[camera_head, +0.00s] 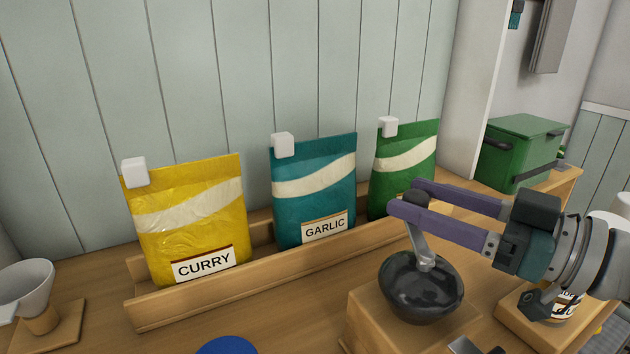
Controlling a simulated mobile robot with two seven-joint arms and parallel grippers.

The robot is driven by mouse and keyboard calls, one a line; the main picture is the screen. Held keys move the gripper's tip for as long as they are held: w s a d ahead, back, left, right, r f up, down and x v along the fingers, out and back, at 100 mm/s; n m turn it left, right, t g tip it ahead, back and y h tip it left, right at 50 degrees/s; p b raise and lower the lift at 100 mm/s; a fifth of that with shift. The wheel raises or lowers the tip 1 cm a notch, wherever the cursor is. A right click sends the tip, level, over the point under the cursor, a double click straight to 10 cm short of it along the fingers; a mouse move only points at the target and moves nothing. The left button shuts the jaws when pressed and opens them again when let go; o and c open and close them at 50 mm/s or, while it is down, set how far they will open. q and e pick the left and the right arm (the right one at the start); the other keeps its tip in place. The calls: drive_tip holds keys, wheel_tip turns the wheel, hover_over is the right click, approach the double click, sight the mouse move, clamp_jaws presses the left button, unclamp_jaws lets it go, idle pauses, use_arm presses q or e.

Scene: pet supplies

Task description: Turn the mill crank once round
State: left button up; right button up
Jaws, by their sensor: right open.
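The mill is a glossy dark round body (415,297) on a wooden block (372,310) at the lower right of the middle. Its grey metal crank arm (418,243) rises from the top and slants up to the left. My right gripper (407,196) comes in from the right with two purple fingers spread apart. The fingers are open around the upper end of the crank, and the nearer finger hides that end. I cannot tell whether they touch it. My left gripper is not in view.
A wooden rack (200,302) behind the mill holds a yellow curry bag (190,220), a teal garlic bag (312,185) and a green bag (405,170). A green box (515,150) stands back right. A white scoop-like cup (25,285) is far left; a blue disc (227,346) is in front.

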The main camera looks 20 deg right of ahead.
drive_tip(key=shift+w+a, duration=0.25)
drive_tip(key=shift+w, duration=0.2)
drive_tip(key=shift+c, duration=0.2)
clamp_jaws()
idle(1.0)
